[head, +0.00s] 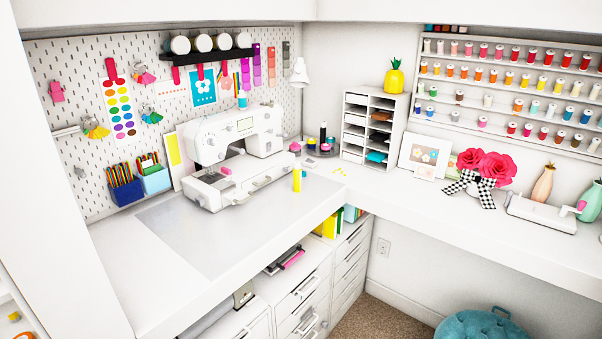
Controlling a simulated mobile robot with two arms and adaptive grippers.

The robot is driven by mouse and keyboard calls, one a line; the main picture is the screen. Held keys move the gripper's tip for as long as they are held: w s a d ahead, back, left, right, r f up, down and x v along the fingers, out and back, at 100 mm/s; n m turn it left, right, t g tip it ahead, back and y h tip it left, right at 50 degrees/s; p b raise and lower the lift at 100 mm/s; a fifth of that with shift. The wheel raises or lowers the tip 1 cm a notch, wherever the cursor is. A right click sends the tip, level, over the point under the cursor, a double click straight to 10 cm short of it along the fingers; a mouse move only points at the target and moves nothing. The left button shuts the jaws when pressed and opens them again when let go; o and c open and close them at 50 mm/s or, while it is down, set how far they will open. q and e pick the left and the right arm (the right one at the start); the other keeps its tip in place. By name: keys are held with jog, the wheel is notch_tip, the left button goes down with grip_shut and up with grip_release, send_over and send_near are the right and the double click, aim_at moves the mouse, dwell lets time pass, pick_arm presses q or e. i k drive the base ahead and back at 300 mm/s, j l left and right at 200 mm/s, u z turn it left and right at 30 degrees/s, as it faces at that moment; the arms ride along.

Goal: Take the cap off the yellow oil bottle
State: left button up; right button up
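A small yellow bottle (297,181), which appears to be the oil bottle, stands upright on the white counter. It is just to the right of the sewing machine, near the counter's inner corner. Its narrower, paler top looks like a cap in place, though it is too small to make out clearly. Neither of my grippers is in view, and nothing is touching the bottle.
A white sewing machine (233,155) stands left of the bottle, with a translucent mat (190,235) in front. Dark bottles and a pink item stand behind it. A white paper organizer (355,130) is to the right. The counter's front left is clear.

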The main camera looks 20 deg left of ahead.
aim_at(296, 172)
jog(key=i+l+u, duration=0.35)
jog(key=i, duration=0.2)
jog(key=i+l+u, duration=0.4)
jog(key=i+l, duration=0.05)
jog(key=i, duration=0.05)
